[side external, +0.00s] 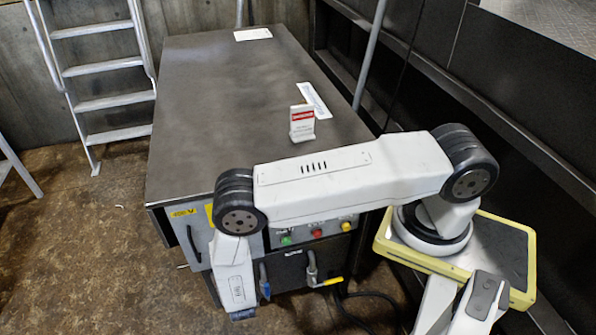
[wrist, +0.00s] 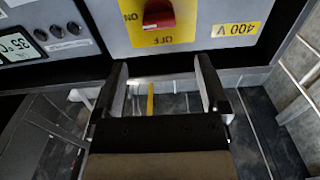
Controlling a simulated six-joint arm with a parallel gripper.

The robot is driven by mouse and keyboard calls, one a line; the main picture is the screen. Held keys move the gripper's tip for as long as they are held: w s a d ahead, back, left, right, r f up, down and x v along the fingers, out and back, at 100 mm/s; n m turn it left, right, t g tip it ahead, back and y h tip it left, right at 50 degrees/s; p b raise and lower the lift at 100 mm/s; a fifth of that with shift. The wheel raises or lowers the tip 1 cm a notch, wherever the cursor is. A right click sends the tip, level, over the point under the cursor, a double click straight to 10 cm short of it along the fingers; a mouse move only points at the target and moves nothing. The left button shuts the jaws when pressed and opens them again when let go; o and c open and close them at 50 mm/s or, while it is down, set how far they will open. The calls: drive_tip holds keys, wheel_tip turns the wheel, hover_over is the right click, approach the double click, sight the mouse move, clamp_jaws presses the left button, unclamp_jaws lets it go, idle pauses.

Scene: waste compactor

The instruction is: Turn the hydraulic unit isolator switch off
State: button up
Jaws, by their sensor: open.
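The isolator switch is a red knob (wrist: 158,14) on a yellow plate (wrist: 185,32) at the top of the wrist view, cut off by the frame edge. The lettering appears upside down: ON is left of the knob and OFF below it. I cannot tell which mark the knob points to. My gripper (wrist: 163,78) is open and empty, its two fingers below the plate in the picture, apart from the knob. In the side view a sliver of the yellow plate (side external: 209,213) shows beside my arm; the knob is hidden there, and my gripper is not clearly visible.
The grey cabinet top (side external: 235,90) carries a small red-and-white sign (side external: 302,123). The front has a 400 V label (wrist: 236,29), a display (wrist: 17,46), green, red and yellow buttons (side external: 316,233), and a yellow-handled valve (side external: 328,282). A ladder (side external: 103,70) stands left.

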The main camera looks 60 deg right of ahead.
drive_tip(key=shift+f, duration=0.3)
drive_tip(key=shift+w+d, duration=0.1)
drive_tip(key=shift+x, duration=3.8)
clamp_jaws()
